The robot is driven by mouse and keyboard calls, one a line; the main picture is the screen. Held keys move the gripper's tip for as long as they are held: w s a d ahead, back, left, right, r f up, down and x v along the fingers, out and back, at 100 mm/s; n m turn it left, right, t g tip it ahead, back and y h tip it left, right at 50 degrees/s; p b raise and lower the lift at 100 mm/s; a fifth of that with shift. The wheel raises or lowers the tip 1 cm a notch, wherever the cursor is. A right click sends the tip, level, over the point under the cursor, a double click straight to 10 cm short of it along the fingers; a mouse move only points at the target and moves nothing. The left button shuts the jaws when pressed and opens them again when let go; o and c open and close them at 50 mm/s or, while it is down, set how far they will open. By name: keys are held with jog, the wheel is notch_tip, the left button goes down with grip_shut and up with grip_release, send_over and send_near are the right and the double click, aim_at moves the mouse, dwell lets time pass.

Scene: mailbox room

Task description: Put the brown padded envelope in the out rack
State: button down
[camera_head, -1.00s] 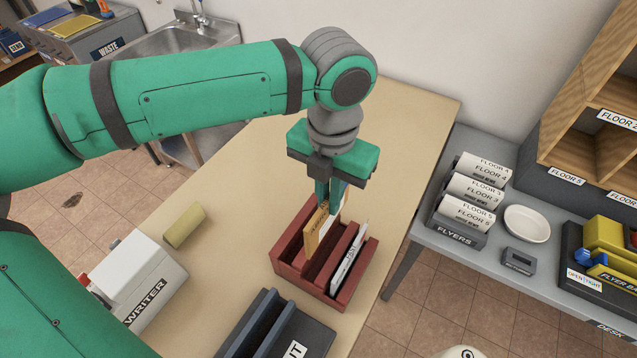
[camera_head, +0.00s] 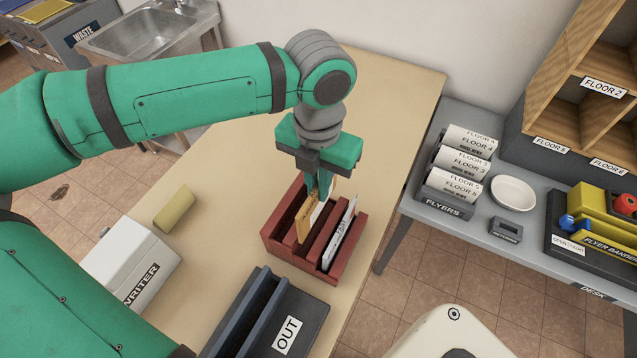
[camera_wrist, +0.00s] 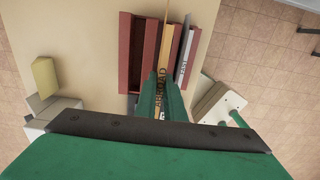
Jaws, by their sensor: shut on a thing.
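The brown padded envelope (camera_head: 307,226) stands upright in a slot of the dark red rack (camera_head: 272,238), its top edge above the walls. My gripper (camera_head: 318,190) is shut on its upper edge. In the wrist view the envelope (camera_wrist: 166,42) runs as a thin orange strip from my fingers (camera_wrist: 160,88); its lower part is hidden in the slot. A white envelope (camera_head: 341,236) stands in the slot to its right. The dark grey out rack (camera_head: 262,312), labelled OUT, stands nearer the camera on the same table; its slots look empty.
A white label-writer box (camera_head: 130,262) and a yellowish block (camera_head: 175,208) are on the table's left. A grey desk (camera_head: 480,228) to the right holds flyers (camera_head: 462,165), a bowl (camera_head: 513,193) and a flyer bander (camera_head: 600,225). The table's far part is clear.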

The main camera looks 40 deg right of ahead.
jog(key=shift+f, duration=0.3)
jog(key=shift+f, duration=2.05)
